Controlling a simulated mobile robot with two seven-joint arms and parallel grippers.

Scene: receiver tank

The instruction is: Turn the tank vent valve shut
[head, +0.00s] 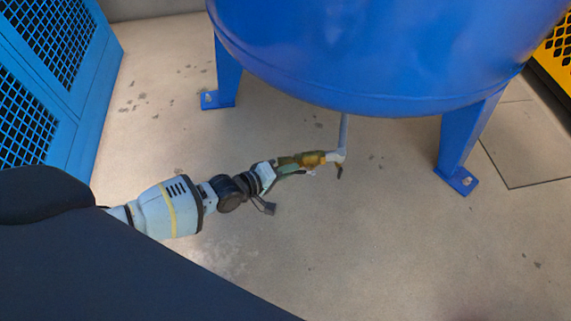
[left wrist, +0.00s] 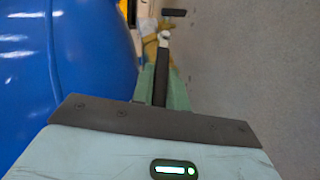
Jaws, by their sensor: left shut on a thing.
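The blue tank (head: 380,55) stands on blue legs at the top of the head view. A thin grey pipe (head: 343,132) drops from its underside to a pale elbow, where the brass vent valve (head: 312,159) sits sideways. My left gripper (head: 291,168), with greenish fingers, reaches the valve from the left and is shut at its handle. In the left wrist view the fingers (left wrist: 163,85) close around a dark bar, which looks like the handle; brass (left wrist: 150,48) shows beyond. The fingers hide part of the valve, and its exact handle angle is unclear. My right gripper is not in view.
A blue mesh cage (head: 75,75) stands at the left. A blue tank leg (head: 226,75) is left of the pipe and another leg (head: 465,140) is right of it. A yellow mesh guard (head: 558,45) is at the far right. The floor in front is clear.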

